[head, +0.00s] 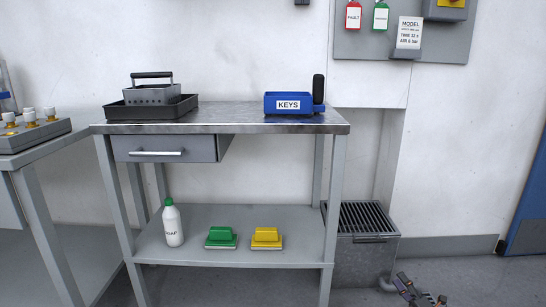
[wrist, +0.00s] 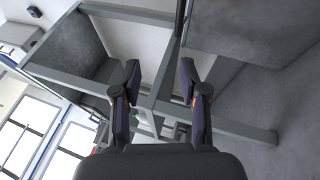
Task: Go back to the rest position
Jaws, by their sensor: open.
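My gripper (wrist: 160,85) is open in the wrist view, its two dark fingers apart with nothing held between them. The wrist view is tilted, with table legs and floor behind the fingers. In the head view a part of my arm's end (head: 420,291) shows at the bottom right, low in front of the metal bin with the grate. It is cut off by the lower edge, and its fingers are hard to make out there.
A steel workbench (head: 235,116) bears a black tray (head: 150,112) with a metal basket and a blue KEYS box (head: 288,103). Its shelf (head: 195,251) holds a soap bottle, a green brush and a yellow brush. A grated bin (head: 362,240) stands right; floor (head: 470,277) is open beyond.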

